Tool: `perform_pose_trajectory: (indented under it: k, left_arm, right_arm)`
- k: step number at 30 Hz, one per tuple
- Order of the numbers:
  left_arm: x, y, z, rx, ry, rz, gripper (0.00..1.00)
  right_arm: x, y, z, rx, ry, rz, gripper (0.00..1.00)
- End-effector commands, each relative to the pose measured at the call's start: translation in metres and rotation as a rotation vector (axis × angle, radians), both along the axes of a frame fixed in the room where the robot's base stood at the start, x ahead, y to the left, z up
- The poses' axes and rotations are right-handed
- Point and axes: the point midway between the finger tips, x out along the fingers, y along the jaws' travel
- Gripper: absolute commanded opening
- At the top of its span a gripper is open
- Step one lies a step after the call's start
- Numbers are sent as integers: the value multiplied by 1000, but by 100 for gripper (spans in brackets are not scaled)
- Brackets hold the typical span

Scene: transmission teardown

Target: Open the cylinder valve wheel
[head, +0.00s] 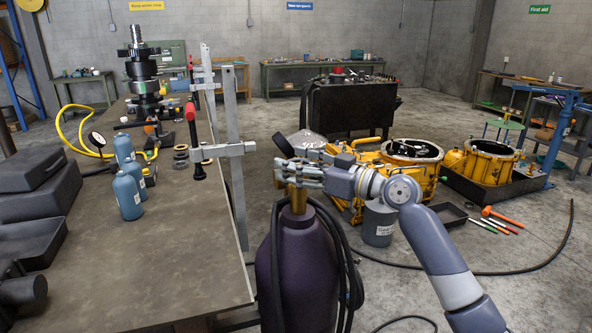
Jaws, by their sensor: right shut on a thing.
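A dark purple gas cylinder (295,262) stands upright beside the right edge of the long workbench. Its brass valve (297,198) rises from the top. My right gripper (292,172) comes in from the right and is shut at the top of this valve. The valve wheel is hidden by the fingers, so I cannot tell how far it is turned. My left gripper is not in view.
A black hose (340,245) hangs around the cylinder and runs over the floor. The workbench (190,270) carries blue bottles (127,190), black cases and a gear stack. Yellow housings (480,162) and a grey bucket (379,224) stand behind my right arm.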

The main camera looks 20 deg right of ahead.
Motion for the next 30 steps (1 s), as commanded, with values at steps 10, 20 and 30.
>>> perform_pose_trajectory:
  k: [10, 20, 30]
  left_arm:
    - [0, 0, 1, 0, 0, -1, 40]
    - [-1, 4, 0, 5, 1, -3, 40]
    - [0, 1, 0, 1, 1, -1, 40]
  right_arm:
    - [0, 0, 0, -1, 0, -1, 78]
    - [-2, -2, -1, -2, 1, -1, 78]
    - [-45, -39, -2, -5, 3, -3, 78]
